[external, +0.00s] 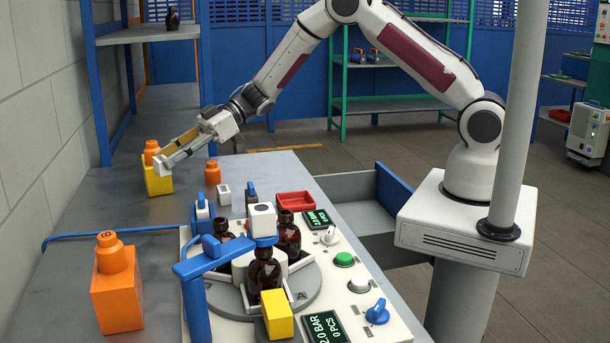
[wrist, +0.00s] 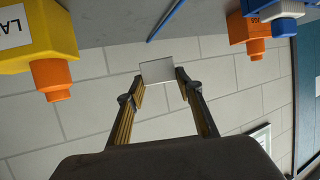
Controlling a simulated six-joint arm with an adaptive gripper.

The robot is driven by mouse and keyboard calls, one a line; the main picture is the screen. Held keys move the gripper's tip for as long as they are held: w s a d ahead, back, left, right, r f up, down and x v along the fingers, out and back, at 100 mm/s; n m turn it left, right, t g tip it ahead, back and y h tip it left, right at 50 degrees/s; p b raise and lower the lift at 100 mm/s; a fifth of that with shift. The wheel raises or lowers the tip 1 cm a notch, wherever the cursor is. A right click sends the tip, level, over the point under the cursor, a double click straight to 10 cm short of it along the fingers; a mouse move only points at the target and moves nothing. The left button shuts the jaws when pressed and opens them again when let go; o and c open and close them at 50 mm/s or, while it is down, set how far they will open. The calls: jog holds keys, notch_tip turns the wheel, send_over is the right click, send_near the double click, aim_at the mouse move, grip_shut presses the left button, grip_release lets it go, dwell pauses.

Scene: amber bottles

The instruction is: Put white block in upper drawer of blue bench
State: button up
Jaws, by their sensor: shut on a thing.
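My gripper (external: 163,160) hangs over the back left of the grey bench top, beside a yellow container with an orange cap. In the wrist view my gripper (wrist: 158,78) is shut on a pale white block (wrist: 158,70), held between the fingertips. The block is hard to make out in the external view. A drawer (external: 345,190) stands pulled out from the right side of the bench, with a grey inside and a blue front panel (external: 392,190). I cannot tell whether it is the upper one.
The yellow container (external: 158,184) is close to my fingers. Orange bottles, a small white holder (external: 224,194) and a red tray (external: 295,201) stand nearby. A rotary station with amber bottles (external: 264,270) and a blue frame (external: 200,268) fill the front. A shelf post (external: 95,90) rises at left.

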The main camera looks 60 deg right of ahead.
jog(key=s+a+f+n+g+y, duration=0.1)
jog(key=s+a+n+g, duration=0.2)
jog(key=s, duration=0.4)
jog(key=shift+n+g, duration=0.8)
jog(key=shift+g, duration=0.3)
jog(key=shift+f, duration=0.2)
jog(key=shift+f, duration=3.05)
jog(key=shift+f, duration=1.9)
jog(key=shift+f, duration=0.1)
